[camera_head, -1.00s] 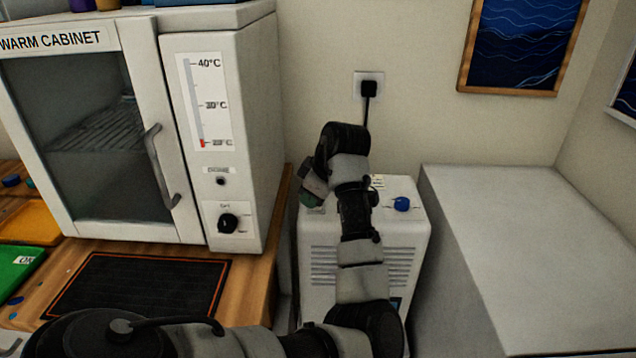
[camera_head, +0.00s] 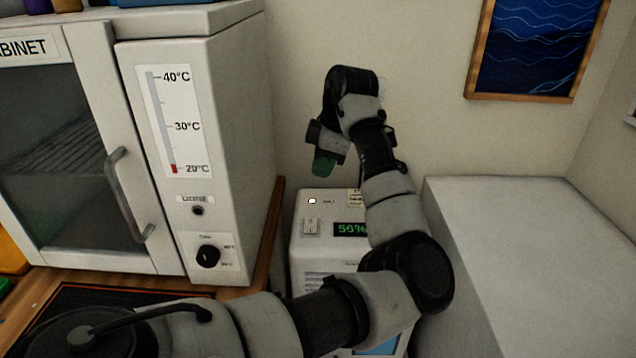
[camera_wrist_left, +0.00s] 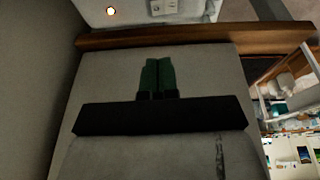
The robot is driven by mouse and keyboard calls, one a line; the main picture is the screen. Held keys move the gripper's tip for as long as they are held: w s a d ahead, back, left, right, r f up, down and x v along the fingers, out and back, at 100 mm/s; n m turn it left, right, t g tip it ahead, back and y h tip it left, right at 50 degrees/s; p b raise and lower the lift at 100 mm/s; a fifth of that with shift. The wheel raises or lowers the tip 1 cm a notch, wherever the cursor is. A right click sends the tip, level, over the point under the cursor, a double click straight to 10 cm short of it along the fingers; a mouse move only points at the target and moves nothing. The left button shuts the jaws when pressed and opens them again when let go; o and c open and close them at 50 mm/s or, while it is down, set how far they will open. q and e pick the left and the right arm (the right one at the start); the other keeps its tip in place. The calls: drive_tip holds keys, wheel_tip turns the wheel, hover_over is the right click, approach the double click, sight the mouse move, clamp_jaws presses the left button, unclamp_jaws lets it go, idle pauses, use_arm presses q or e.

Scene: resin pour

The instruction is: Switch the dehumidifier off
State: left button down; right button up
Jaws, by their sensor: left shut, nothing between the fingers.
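The white dehumidifier (camera_head: 303,255) stands between the cabinet bench and the grey block. Its top bears a lit indicator (camera_head: 312,201), a white rocker switch (camera_head: 310,227) and a green display (camera_head: 350,229) reading about 50%. My left gripper (camera_head: 323,166), with green fingertips, is shut and empty. It hangs above the back of the dehumidifier, apart from the switch. In the left wrist view the shut fingers (camera_wrist_left: 158,76) show; the lit indicator (camera_wrist_left: 110,11) and switch (camera_wrist_left: 163,7) are at the top edge. My left arm hides the right part of the dehumidifier. My right gripper is not in view.
The warm cabinet (camera_head: 235,120) stands on the wooden bench at left, with a dark mat (camera_head: 90,297) before it. A large grey block (camera_head: 520,260) stands at right. A framed picture (camera_head: 537,45) hangs on the wall behind.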

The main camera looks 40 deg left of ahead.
sight(307, 221)
use_arm(q)
drive_tip(key=x, duration=1.1)
drive_tip(key=shift+w+d+f, duration=0.2)
drive_tip(key=shift+w, duration=0.05)
drive_tip(key=shift+f, duration=0.35)
drive_tip(key=shift+w+f, duration=0.1)
drive_tip(key=shift+f, duration=0.2)
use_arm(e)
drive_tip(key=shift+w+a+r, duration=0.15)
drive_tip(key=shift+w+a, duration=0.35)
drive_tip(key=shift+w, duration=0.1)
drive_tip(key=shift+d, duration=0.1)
use_arm(q)
drive_tip(key=shift+a, duration=0.1)
